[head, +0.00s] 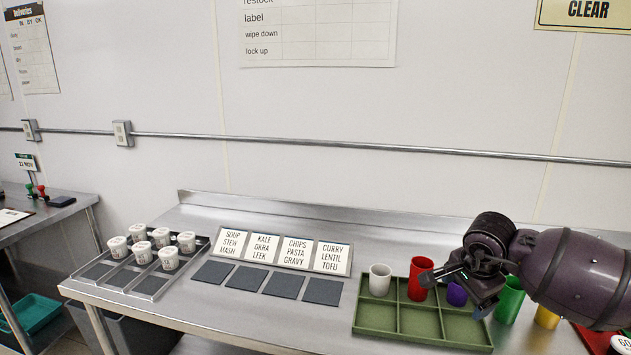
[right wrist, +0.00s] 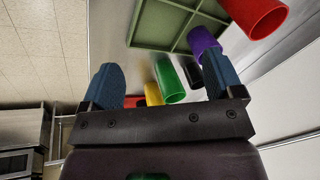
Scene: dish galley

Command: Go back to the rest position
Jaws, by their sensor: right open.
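My right gripper (head: 455,292) reaches in from the right, above the right part of the green divided tray (head: 375,318). Its jaws are open and nothing is between the fingers; the right wrist view also shows them apart (right wrist: 163,76). A purple cup (head: 457,295) is partly hidden behind the gripper. A red cup (head: 420,277) and a pale grey cup (head: 380,281) stand in the tray's back row. A green cup (head: 509,302) and a yellow cup (head: 547,317) stand right of the tray, below my arm. My left gripper is not in view.
A dark rack (head: 148,286) with several lidded white tubs stands on the steel counter's left. Four-label sign board (head: 282,249) and dark square pads (head: 283,285) lie mid-counter. A black cup (right wrist: 193,73) shows beside the green one. A wall rail (head: 300,142) runs behind.

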